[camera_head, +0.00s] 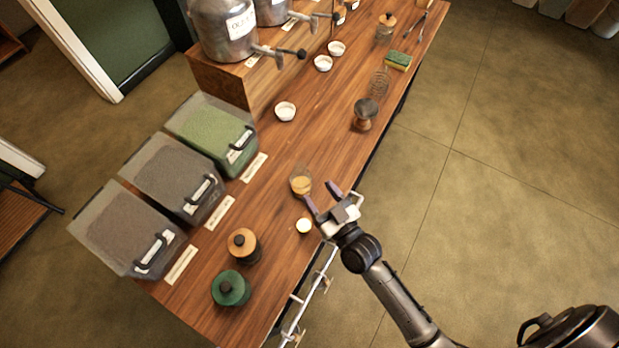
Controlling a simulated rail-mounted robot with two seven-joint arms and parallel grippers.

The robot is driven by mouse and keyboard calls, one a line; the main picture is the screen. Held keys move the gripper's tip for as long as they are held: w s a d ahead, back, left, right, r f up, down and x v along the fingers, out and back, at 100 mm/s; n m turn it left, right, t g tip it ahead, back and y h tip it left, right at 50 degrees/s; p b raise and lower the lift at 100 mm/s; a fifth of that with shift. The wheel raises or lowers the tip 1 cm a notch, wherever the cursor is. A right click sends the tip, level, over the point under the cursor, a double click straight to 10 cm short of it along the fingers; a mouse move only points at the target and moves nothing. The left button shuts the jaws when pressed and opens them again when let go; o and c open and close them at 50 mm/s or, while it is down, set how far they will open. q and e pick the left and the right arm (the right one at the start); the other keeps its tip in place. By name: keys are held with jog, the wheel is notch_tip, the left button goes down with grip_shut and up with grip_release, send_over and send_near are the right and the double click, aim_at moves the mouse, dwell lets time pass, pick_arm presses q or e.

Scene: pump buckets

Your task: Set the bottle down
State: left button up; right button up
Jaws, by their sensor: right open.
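A small clear glass bottle (300,183) with amber contents stands on the wooden table, seen from above. My right gripper (321,196) is just to its right, near the table's right edge. Its two fingers are apart, with nothing visible between them. The fingertips point toward the bottle, but I cannot tell whether one touches it. My left gripper is not in view.
A small pale round piece (304,226) lies just below the bottle. Several clear bins (133,232) line the left side.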

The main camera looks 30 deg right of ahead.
jog(key=shift+v, duration=1.65)
jog(key=f+g, duration=0.1)
jog(key=s+a+n+g+y, duration=0.1)
jog(key=s+f+g, duration=0.1)
jog(key=g, duration=0.1)
jog(key=shift+s+a+f+n+y, duration=0.15)
jog(key=shift+a+f+n+y, duration=0.15)
jog(key=shift+n+y, duration=0.1)
jog(key=s+f+g, duration=0.2)
jog(key=g, duration=0.1)
jog(key=s+g, duration=0.1)
jog(key=s, duration=0.1)
jog(key=shift+d+f+g+h, duration=0.3)
jog(key=shift+f, duration=0.1)
jog(key=s+d+f+m+g+h, duration=0.1)
jog(key=s+d+g, duration=0.4)
jog(key=s, duration=0.6)
jog(key=f+g+h, duration=0.1)
jog(key=g+h, duration=0.1)
jog(key=shift+s+d+h, duration=0.3)
jog(key=shift+h, duration=0.1)
